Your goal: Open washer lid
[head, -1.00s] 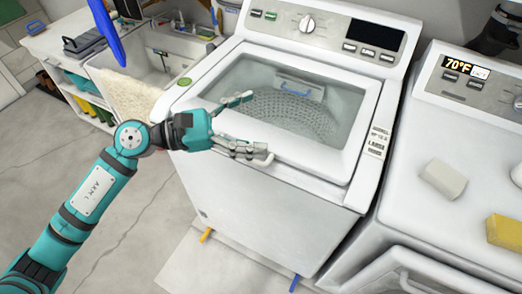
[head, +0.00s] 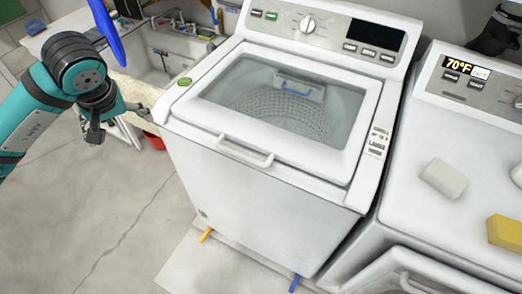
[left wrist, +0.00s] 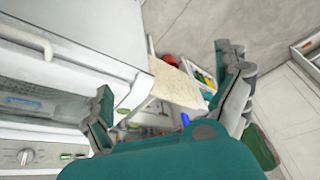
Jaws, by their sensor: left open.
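The white top-load washer (head: 265,215) stands in the middle of the head view. Its lid (head: 212,88) has a glass window and lies flat, shut over the drum. The white lid handle (head: 245,152) is at the lid's front edge, with nothing touching it. My left gripper (head: 118,122) is open and empty, left of the washer's front left corner and apart from the handle. In the left wrist view, the open fingers (left wrist: 165,75) spread apart, and the lid handle (left wrist: 28,38) shows at upper left. My right gripper is not clearly seen.
A white dryer (head: 425,225) stands close on the right, with a white block (head: 444,179) and a yellow sponge (head: 506,231) on top. A sink (head: 165,62) is behind my left arm.

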